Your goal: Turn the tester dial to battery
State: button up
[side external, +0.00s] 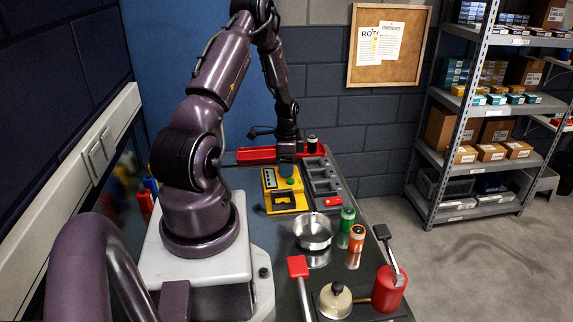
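The yellow tester (272,204) lies on the bench beyond my arm's base. It has a dark panel on its left part and a black part toward its near edge. A small green spot shows near its upper right, under my gripper; I cannot tell whether this is the dial. The dial's pointer and markings are too small to read. My gripper (287,166) points down just over the far right part of the tester. Its fingers are small and partly hidden, so I cannot tell whether they are open or touch anything.
A grey compartment tray (321,184) stands close to the tester's right, with a red tray (256,154) behind.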

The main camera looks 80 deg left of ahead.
notch_tip(320, 180, up, 13)
dwell(0.7)
dwell(0.4)
jog(key=d+r+t, duration=0.2)
jog(key=d+r, duration=0.4)
jog(key=d, duration=0.6)
jog(key=d+r+n+t, duration=0.1)
jog(key=d+r, duration=0.6)
jog(key=d, duration=0.5)
jog(key=d+r+n+t, duration=0.1)
jog(key=d+r, duration=0.5)
jog(key=d, duration=0.6)
jog(key=shift+r+t, duration=0.15)
jog(key=shift+t, duration=0.65)
